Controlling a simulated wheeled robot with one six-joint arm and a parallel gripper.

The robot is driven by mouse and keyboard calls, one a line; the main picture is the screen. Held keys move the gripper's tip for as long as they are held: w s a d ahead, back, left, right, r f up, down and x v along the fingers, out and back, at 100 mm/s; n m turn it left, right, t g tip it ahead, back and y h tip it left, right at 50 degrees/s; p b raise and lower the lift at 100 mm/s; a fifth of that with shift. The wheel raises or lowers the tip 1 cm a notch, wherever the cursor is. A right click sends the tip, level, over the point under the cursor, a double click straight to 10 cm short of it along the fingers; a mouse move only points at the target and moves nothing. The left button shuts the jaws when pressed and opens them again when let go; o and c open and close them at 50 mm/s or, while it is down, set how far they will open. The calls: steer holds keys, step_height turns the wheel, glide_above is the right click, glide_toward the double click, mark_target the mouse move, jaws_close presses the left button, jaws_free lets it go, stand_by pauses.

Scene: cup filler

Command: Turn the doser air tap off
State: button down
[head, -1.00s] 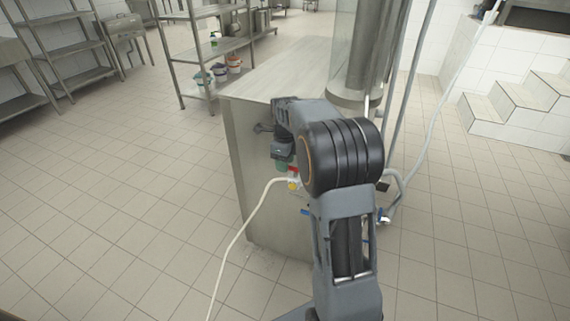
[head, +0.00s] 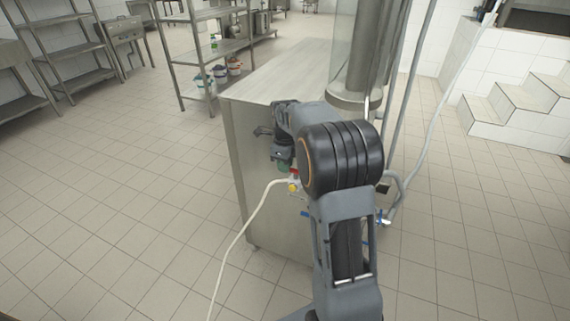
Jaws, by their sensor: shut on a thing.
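The doser air tap (head: 294,172) shows as a small red part on the side of the steel cabinet (head: 250,200). Just below it is a yellow fitting (head: 293,187) where a pale hose (head: 243,229) joins. My gripper (head: 285,165) points down at the tap from above and is shut on it. My arm's large black joint hides the area just right of the tap. The fingertips and the tap's exact angle are too small and covered to make out.
A steel cylinder (head: 369,50) stands on the cabinet behind my arm. Blue-handled parts (head: 379,216) and grey pipes are at lower right. The hose trails to the floor at left. Shelving (head: 206,60) is farther back. The tiled floor at left is clear.

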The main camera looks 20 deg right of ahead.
steer(key=shift+s+a+n+p, duration=0.1)
steer(key=shift+s+n+p, duration=1)
steer(key=shift+n, duration=1.85)
steer(key=shift+s+d+n+p, duration=0.1)
steer(key=shift+s+n+p, duration=0.9)
steer(key=shift+n, duration=2)
steer(key=shift+s+a+n+p, duration=0.1)
steer(key=shift+s+n+p, duration=0.45)
steer(key=shift+n+p, duration=1.75)
steer(key=shift+n+b, duration=0.7)
steer(key=shift+n, duration=0.15)
steer(key=c, duration=1.1)
jaws_free()
steer(key=shift+r, duration=0.1)
step_height(320, 180, up, 14)
steer(key=p, duration=0.2)
steer(key=shift+f, duration=0.2)
